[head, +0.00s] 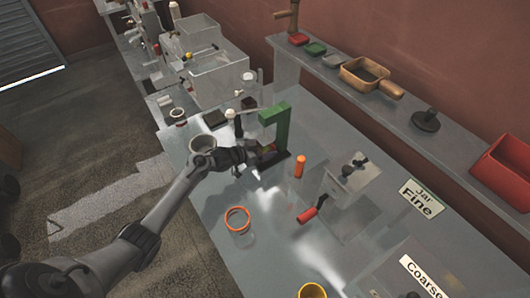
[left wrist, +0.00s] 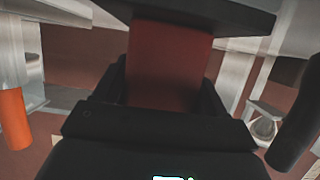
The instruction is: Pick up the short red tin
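My left gripper (head: 262,154) is at the green stand (head: 275,128), low over its dark base. In the left wrist view a dull red, straight-sided thing, seemingly the short red tin (left wrist: 168,62), fills the space between my two dark fingers (left wrist: 168,95). The fingers lie close along both its sides, and I see no gap. A flat black plate (left wrist: 200,14) touches or nearly touches its far end. In the head view the tin is mostly hidden by the gripper and stand. My right gripper is not in view.
An orange cylinder (head: 300,166) stands just right of the stand. A grey box with a red-handled crank (head: 345,185) is further right. A grey cup (head: 203,145) is beside my left forearm. An orange-rimmed container (head: 237,219) stands nearer, with bare bench around it.

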